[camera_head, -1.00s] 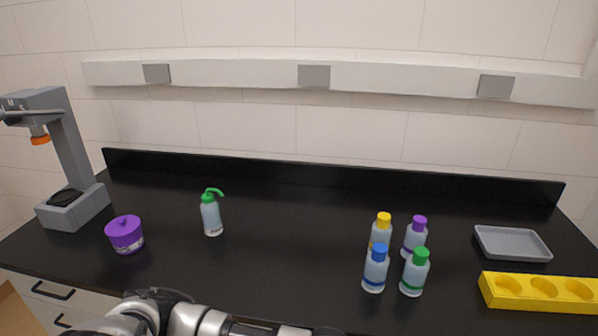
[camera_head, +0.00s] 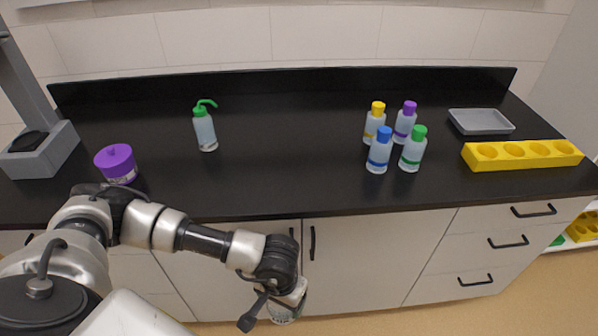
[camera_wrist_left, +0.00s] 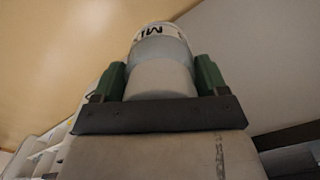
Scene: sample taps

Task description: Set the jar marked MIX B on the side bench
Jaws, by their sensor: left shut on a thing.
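My left gripper (camera_head: 284,296) hangs in front of the black bench's cabinet doors, below the worktop level. It is shut on a pale jar (camera_head: 281,314), which shows just under it. In the left wrist view the jar (camera_wrist_left: 160,62) sits between the two green fingers. Dark letters on its white band read "MI", and the rest of the marking is turned out of sight. My right gripper is not in view. I cannot make out a side bench in these views.
On the black bench (camera_head: 300,190) stand a purple jar (camera_head: 117,164), a green-topped wash bottle (camera_head: 205,130), several capped bottles (camera_head: 379,150), a grey tray (camera_head: 481,122), a yellow rack (camera_head: 520,156) and a grey stand (camera_head: 38,150). A white shelf with yellow racks (camera_head: 583,228) is at far right.

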